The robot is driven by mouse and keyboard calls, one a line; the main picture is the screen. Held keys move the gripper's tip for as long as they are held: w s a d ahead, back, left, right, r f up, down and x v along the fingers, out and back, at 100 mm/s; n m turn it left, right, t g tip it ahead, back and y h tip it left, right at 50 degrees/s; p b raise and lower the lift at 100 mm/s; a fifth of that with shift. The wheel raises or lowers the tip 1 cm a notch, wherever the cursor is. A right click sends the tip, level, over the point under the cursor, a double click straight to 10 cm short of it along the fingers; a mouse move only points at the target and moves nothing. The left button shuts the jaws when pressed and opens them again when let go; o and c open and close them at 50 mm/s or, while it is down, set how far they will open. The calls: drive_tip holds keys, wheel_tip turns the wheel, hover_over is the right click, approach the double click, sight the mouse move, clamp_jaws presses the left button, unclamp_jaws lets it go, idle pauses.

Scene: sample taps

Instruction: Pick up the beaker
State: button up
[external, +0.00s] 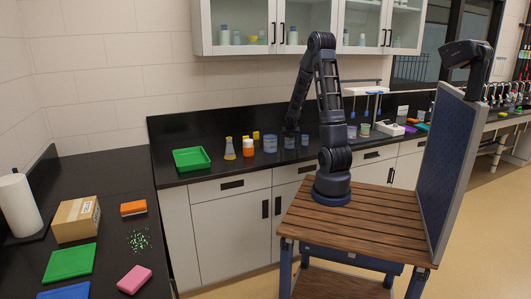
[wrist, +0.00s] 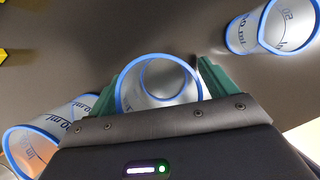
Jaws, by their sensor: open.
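A clear beaker (wrist: 158,84) with a blue rim and blue markings is at the middle of the wrist view, seen from above. My gripper (wrist: 165,72) is open, with one green finger on each side of this beaker; I cannot tell whether either touches it. The dark gripper body hides the near part of the beaker. In the external view my gripper (external: 290,131) is low over the black counter, just above a small beaker (external: 289,143). A similar beaker (wrist: 35,150) is at lower left in the wrist view, and another (wrist: 250,32) at upper right.
On the counter, left of my gripper, stand an orange-and-white bottle (external: 248,149), a yellowish flask (external: 229,151) and a green tray (external: 191,159). Wall cabinets (external: 300,26) hang above. A white stand (external: 362,90) is to the right.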

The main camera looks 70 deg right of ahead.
drive_tip(key=shift+c, duration=0.2)
drive_tip(key=c, duration=1)
drive_tip(key=shift+r, duration=0.2)
